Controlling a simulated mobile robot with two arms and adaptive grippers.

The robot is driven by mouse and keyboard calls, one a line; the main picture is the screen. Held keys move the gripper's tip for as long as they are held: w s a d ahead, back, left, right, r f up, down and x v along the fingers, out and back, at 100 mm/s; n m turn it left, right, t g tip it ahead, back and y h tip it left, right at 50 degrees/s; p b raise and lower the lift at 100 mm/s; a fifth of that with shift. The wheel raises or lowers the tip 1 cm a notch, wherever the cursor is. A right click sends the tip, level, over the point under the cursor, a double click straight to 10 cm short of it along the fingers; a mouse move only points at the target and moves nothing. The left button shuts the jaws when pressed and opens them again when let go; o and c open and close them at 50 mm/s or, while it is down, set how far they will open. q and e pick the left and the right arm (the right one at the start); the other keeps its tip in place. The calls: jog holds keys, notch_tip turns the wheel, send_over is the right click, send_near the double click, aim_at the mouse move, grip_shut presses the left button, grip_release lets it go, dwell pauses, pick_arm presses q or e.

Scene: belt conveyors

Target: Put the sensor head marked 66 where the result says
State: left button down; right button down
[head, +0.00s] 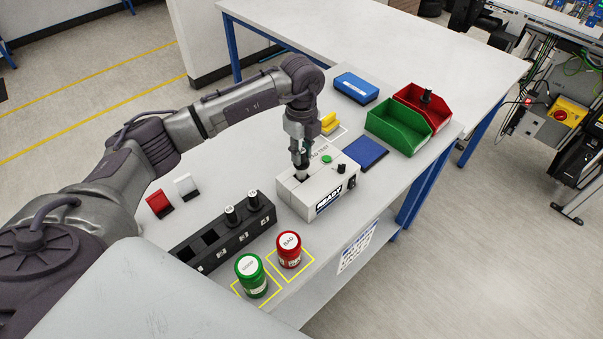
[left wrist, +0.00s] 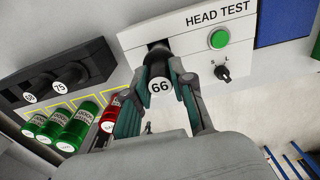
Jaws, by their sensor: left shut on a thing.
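The sensor head marked 66 (left wrist: 160,86) is black with a white numbered end. My left gripper (left wrist: 164,80) is shut on it, one finger on each side. In the head view my left gripper (head: 301,170) points down at the tester (head: 310,205), whose display reads READY. The tester has a green button (head: 327,159) and a black knob (head: 341,168). My right gripper is not in view.
A black rack (head: 222,243) holds two other heads. A green jar (head: 251,277) and a red jar marked BAD (head: 289,250) stand on yellow-outlined squares. A green bin (head: 398,128) and a red bin (head: 424,105), with a dark object at it, stand behind. A blue pad (head: 364,153) lies beside the tester.

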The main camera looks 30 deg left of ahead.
pick_arm(q)
jog(key=shift+r+p, duration=1.15)
jog(key=shift+r, duration=0.75)
jog(key=shift+f, duration=0.1)
